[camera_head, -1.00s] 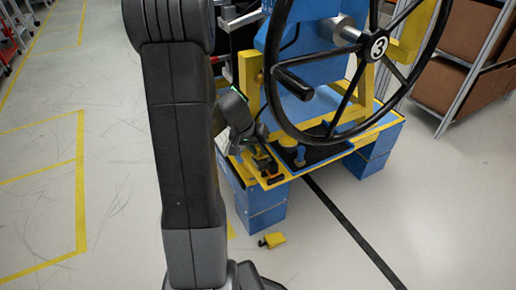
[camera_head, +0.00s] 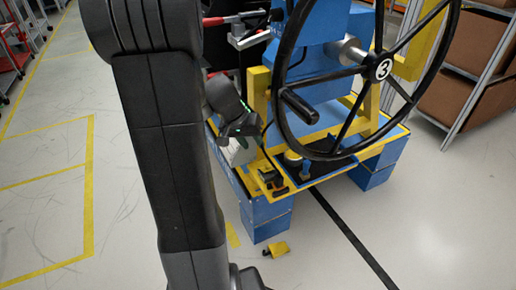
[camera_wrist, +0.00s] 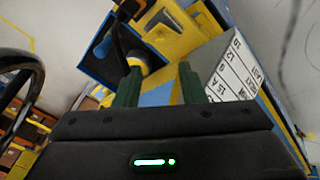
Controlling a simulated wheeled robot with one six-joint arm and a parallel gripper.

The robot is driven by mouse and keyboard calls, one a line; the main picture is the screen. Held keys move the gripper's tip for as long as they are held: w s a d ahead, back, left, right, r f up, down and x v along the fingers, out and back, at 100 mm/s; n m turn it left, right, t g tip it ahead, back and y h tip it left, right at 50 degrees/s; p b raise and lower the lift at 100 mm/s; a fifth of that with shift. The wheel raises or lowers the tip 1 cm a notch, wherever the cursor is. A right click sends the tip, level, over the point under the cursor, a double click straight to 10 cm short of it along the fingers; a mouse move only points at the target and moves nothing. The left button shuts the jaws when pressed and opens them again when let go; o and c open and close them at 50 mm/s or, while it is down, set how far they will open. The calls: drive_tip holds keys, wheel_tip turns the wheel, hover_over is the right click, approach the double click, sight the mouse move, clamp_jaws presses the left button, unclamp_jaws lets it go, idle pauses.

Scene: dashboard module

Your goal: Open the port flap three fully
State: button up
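The dashboard module is a blue and yellow stand (camera_head: 265,215) with a large black handwheel (camera_head: 283,120) whose hub is marked 3. A flap marked three cannot be made out in either view. My gripper (camera_wrist: 160,68) shows two green fingers standing apart with nothing held between them. In the head view my gripper (camera_head: 245,128) hangs by the module's left side, left of the wheel; its fingertips are hard to see there. In the wrist view a white panel with printed numbers (camera_wrist: 237,72) lies just beyond the right finger, and a yellow-ringed knob (camera_wrist: 143,62) lies near the left finger.
A blue-edged dark tray (camera_wrist: 100,58) holds the knob. Small dark and yellow parts (camera_head: 270,179) sit on the module's front ledge. A yellow piece (camera_head: 277,249) lies on the floor. Shelves with brown boxes (camera_head: 475,60) stand at right.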

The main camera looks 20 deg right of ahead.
drive_tip(key=shift+v, duration=1.1)
